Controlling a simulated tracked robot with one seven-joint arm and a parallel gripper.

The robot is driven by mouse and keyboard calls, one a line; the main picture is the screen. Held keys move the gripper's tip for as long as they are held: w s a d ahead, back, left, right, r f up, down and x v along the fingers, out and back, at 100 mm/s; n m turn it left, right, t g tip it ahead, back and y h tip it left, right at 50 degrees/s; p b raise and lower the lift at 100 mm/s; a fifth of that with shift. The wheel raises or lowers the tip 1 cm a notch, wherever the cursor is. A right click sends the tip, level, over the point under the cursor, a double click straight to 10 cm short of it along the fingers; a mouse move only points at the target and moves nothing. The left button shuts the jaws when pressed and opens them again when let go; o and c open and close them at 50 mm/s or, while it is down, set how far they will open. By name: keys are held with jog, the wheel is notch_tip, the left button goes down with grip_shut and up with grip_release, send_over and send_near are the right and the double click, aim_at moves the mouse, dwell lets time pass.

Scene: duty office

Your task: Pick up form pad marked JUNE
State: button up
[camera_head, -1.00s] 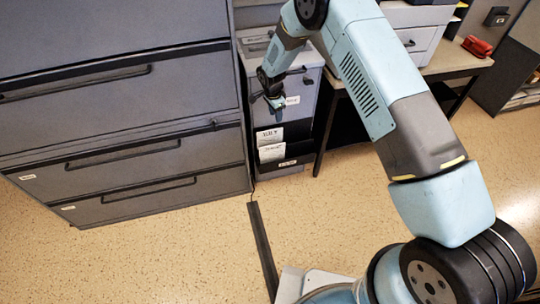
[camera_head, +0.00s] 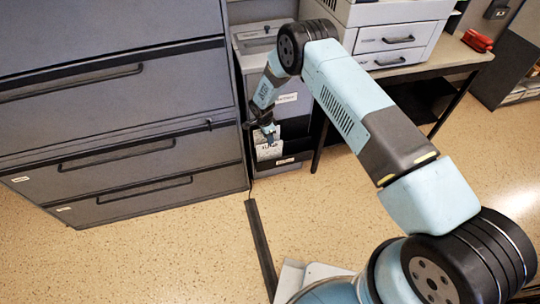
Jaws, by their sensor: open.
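White form pads (camera_head: 263,153) stand in a dark holder (camera_head: 289,161) on the front of the narrow grey cabinet between the drawer cabinet and the table. Their printing is too small to read, so I cannot tell which is marked JUNE. My gripper (camera_head: 270,136) is open and points down in front of the upper part of the pads, hiding some of them. I cannot tell whether its fingers touch a pad.
A large grey drawer cabinet (camera_head: 120,120) stands close on the left of the gripper. A table (camera_head: 432,66) with a white drawer unit (camera_head: 393,42) and a red object (camera_head: 477,41) is on the right. The speckled floor in front is clear, with a dark strip (camera_head: 261,240) on it.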

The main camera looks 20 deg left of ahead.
jog(key=shift+w+d+f, duration=0.1)
jog(key=shift+w+f, duration=0.05)
jog(key=shift+f, duration=0.75)
jog(key=shift+w+d+f, duration=0.1)
jog(key=shift+w+f, duration=0.05)
jog(key=shift+f, duration=0.75)
jog(key=shift+w+f, duration=0.15)
jog(key=shift+f, duration=0.75)
jog(key=shift+c, duration=0.4)
grip_shut()
